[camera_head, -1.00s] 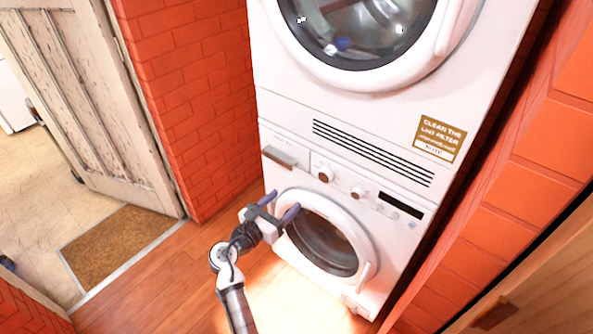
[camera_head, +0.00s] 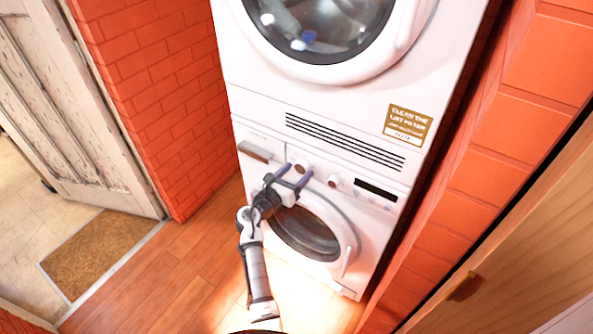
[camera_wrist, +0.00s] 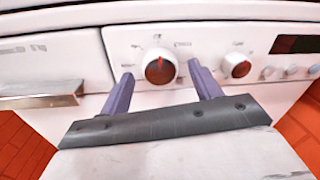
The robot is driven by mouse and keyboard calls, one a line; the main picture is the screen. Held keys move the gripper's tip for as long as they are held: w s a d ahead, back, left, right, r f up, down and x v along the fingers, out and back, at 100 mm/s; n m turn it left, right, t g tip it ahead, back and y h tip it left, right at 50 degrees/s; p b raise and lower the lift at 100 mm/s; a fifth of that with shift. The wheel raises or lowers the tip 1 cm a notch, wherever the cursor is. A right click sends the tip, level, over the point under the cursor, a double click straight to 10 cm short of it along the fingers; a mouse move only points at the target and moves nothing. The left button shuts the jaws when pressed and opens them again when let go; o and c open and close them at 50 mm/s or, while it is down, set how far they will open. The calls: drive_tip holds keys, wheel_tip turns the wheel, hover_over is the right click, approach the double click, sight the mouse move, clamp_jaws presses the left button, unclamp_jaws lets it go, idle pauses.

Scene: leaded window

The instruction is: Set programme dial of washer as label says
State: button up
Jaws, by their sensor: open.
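The washer (camera_head: 262,205) stands below a dryer, with its control panel along its top edge. In the wrist view a large dial (camera_wrist: 160,67) with a reddish-brown face, a pale rim and a red pointer mark near the top sits left of centre. A second, similar dial (camera_wrist: 236,66) is to its right. Markings around the first dial are too small to read. My gripper (camera_wrist: 160,81) is open and empty, its two purple fingers apart on either side of the first dial's lower part. I cannot tell whether they touch it. In the head view my gripper (camera_head: 294,173) is at the panel.
A drawer handle (camera_wrist: 40,101) is left of the dials, and a dark display (camera_wrist: 295,44) is at right. A brown label (camera_head: 408,124) on the dryer reads "CLEAN THE LINT FILTER". Brick walls flank the machines; a door stands at left.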

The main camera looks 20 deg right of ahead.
drive_tip(key=shift+w+d, duration=0.2)
drive_tip(key=shift+d, duration=0.05)
drive_tip(key=c, duration=1)
drive_tip(key=shift+o, duration=0.2)
